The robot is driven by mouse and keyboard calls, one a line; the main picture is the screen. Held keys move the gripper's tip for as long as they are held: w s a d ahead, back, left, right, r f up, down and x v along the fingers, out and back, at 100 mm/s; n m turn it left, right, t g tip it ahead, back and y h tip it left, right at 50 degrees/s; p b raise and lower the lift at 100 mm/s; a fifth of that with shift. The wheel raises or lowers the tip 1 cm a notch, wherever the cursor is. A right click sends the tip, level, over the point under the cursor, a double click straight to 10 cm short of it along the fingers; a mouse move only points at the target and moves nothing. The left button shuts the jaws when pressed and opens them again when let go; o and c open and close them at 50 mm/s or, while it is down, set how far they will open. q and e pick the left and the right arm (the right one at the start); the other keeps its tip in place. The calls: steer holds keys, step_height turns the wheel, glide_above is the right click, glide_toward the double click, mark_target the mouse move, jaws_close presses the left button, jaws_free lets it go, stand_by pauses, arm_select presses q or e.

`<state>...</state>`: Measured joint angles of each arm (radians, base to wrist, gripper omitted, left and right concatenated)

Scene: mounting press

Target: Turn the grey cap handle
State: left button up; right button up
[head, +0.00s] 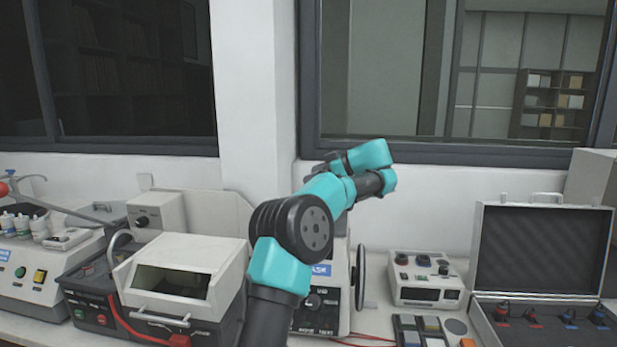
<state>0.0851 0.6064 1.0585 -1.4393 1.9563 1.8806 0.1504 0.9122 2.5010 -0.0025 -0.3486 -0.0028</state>
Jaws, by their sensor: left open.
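My left arm rises from the bottom centre, and its left gripper (329,164) is the small dark part at the wrist, partly hidden by the teal links. It is open, held high in front of the wall below the window, and I see nothing in it. Behind the arm stands a white machine (339,309) with dark knobs and a black handwheel (361,278) on its right side. My arm covers much of this machine. I cannot make out a grey cap handle for certain. My right gripper is not in view.
A white boxy machine with a window and front handle (168,318) stands left of my arm. A bottle-topped unit (32,282) is at the far left. Right are a small control box (427,281) and an open case (543,253). Above the bench is free space.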

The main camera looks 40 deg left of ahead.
arm_select(q)
steer(key=c, duration=0.8)
steer(key=shift+m+t+y, duration=0.3)
steer(key=shift+m, duration=0.1)
steer(key=m+t, duration=0.1)
steer(key=t, duration=0.1)
steer(key=m+t+y, duration=0.1)
steer(key=m+t, duration=0.1)
steer(key=shift+s+m, duration=0.2)
steer(key=shift+m, duration=0.1)
steer(key=m+t, duration=0.4)
steer(key=t, duration=0.1)
steer(key=shift+s, duration=0.1)
steer(key=m+t+h, duration=0.2)
steer(key=m+t, duration=0.3)
steer(key=shift+s+a+r, duration=0.1)
steer(key=shift+m+t+h, duration=1.6)
steer(key=shift+m+h, duration=0.1)
steer(key=shift+m, duration=0.1)
